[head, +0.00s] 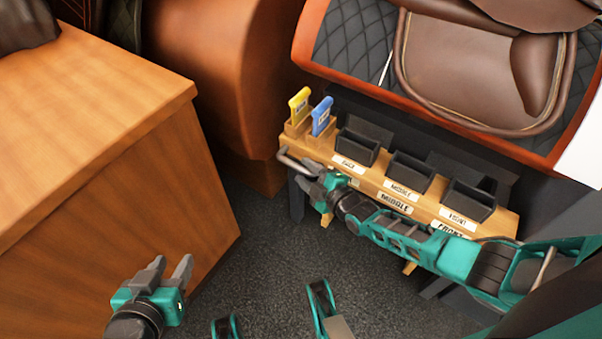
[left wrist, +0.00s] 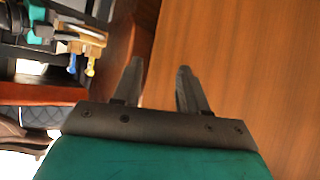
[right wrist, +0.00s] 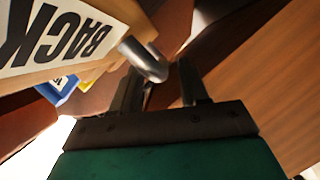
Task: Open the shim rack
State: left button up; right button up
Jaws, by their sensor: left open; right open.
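The shim rack (head: 432,207) is a wooden unit with labelled fronts and black open bins on top. A bent metal handle (head: 288,156) sticks out at its left end. My right gripper (head: 307,170) is open beside that handle. In the right wrist view the handle (right wrist: 143,57) reaches between or just in front of the open fingertips, next to a front lettered BACK (right wrist: 62,40); contact cannot be told. My left gripper (head: 168,270) is open and empty, low at the left, far from the rack. The front behind my right gripper is partly hidden in the head view.
A yellow tag (head: 299,105) and a blue tag (head: 321,116) stand in wooden blocks on the rack's left end. A brown saddle (head: 460,70) lies above and behind. A wooden cabinet (head: 90,120) stands at left. Dark floor (head: 262,250) is clear between.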

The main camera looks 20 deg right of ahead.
jog(key=shift+b+x, duration=0.4)
jog(key=shift+x, duration=0.95)
jog(key=shift+c, duration=0.2)
grip_shut()
